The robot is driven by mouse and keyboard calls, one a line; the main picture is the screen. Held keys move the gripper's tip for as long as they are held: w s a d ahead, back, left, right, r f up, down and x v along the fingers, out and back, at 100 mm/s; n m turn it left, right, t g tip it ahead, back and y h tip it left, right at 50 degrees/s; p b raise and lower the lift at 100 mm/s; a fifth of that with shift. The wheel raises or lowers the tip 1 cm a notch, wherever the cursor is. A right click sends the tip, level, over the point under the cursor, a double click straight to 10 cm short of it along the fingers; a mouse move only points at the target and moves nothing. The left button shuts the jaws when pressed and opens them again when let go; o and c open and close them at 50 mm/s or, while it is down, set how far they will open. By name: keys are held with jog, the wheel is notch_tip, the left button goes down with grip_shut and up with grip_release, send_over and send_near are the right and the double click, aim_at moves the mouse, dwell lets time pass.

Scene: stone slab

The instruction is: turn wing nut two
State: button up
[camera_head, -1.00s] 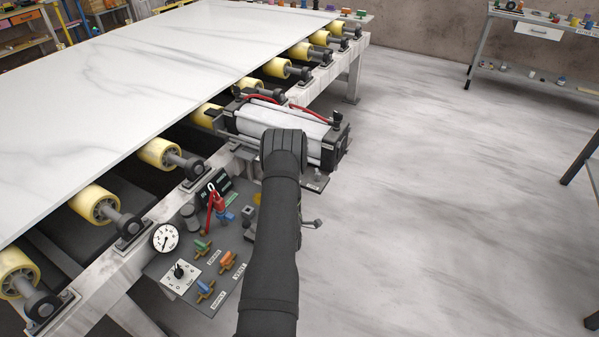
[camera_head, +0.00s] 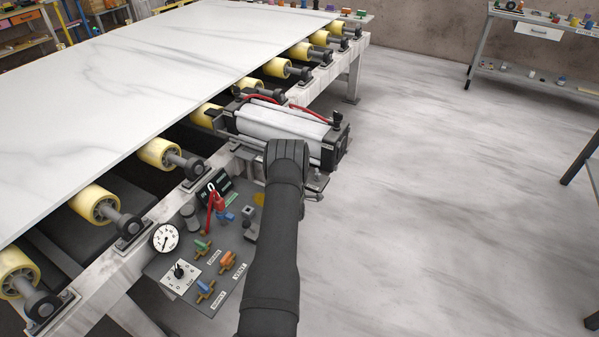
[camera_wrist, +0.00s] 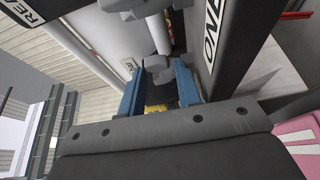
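The wrist view shows two blue fingers of my gripper (camera_wrist: 161,78), apart, with a dark gap between them. A rounded grey piece (camera_wrist: 159,66), possibly a wing nut, sits just beyond and between the tips; I cannot tell whether they touch it. In the head view my arm covers the gripper, which is near the front end of the white cylinder unit (camera_head: 283,125). A dark knob (camera_head: 337,118) stands on the unit's right end. Which piece is wing nut two is unclear.
A control panel (camera_head: 228,280) with a gauge (camera_head: 165,237), dial and coloured valves lies left of my arm. The stone slab (camera_head: 150,75) rests on yellow rollers (camera_head: 160,153) behind.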

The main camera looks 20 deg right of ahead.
jog(key=shift+c, duration=0.2)
grip_shut()
jog(key=shift+a+h, duration=0.15)
jog(key=shift+h, duration=0.15)
jog(key=m+g+h, duration=0.3)
jog(key=h, duration=0.1)
jog(key=shift+w+a+m, duration=0.25)
jog(key=shift+a+m, duration=0.05)
jog(key=shift+w+a+m+g+h, duration=0.1)
jog(key=shift+w+m+g+h, duration=0.1)
jog(key=shift+m+g+h, duration=1.1)
jog(key=shift+w+a+m+g+h, duration=0.15)
jog(key=shift+m+g+h, duration=0.85)
jog(key=shift+g, duration=0.6)
